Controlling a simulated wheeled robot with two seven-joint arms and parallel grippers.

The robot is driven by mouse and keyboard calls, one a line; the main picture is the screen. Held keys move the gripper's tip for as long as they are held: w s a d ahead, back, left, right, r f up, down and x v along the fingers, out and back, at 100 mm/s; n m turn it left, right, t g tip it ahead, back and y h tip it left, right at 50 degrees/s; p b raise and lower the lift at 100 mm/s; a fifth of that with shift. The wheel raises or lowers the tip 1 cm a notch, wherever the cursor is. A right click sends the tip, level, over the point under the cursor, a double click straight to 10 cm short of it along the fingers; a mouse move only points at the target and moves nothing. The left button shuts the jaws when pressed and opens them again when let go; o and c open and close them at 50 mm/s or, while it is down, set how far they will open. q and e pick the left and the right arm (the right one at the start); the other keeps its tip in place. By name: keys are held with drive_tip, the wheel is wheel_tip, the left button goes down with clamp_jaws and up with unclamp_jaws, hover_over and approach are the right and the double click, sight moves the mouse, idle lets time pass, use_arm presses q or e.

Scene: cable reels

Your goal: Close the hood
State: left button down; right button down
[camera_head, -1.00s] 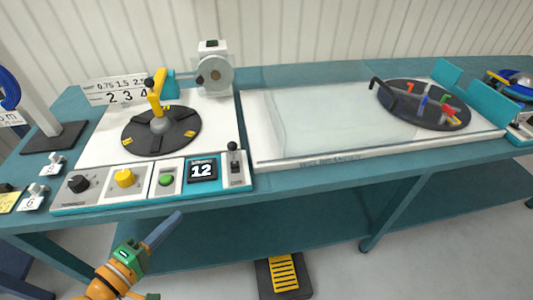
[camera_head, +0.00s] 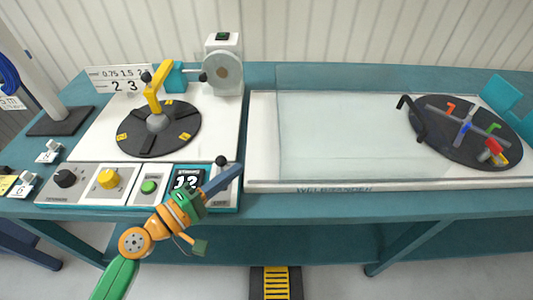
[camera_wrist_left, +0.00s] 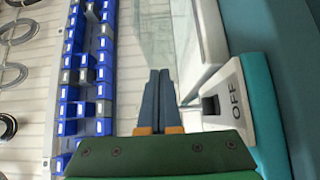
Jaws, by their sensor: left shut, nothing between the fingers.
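A pale pane also shows in the left wrist view (camera_wrist_left: 155,35). The dark reel disc (camera_head: 440,140) at its right is uncovered. My left gripper (camera_head: 236,172) is shut and empty. In the head view it overlaps the right end of the control panel, left of the clear panel. Its closed blue fingers (camera_wrist_left: 159,100) point forward in the left wrist view. The right gripper is out of view.
The control panel (camera_head: 80,195) has knobs, a green button and a display (camera_head: 187,178) partly hidden by my gripper. A switch marked OFF (camera_wrist_left: 235,95) is close at the fingers' right. A dark turntable with a yellow crank (camera_head: 152,92) stands behind. Blue bins (camera_wrist_left: 102,60) line the wall.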

use_arm(q)
drive_tip(key=p+x, duration=0.1)
drive_tip(key=x, duration=0.3)
drive_tip(key=shift+w+r, duration=0.1)
drive_tip(key=shift+r, duration=0.05)
drive_tip(key=d+p, duration=0.1)
drive_tip(key=d, duration=0.2)
drive_tip(key=shift+w+d, duration=0.2)
drive_tip(key=shift+d, duration=0.2)
drive_tip(key=shift+d+p, duration=0.3)
drive_tip(key=shift+d+f, duration=0.1)
drive_tip(key=shift+f, duration=0.1)
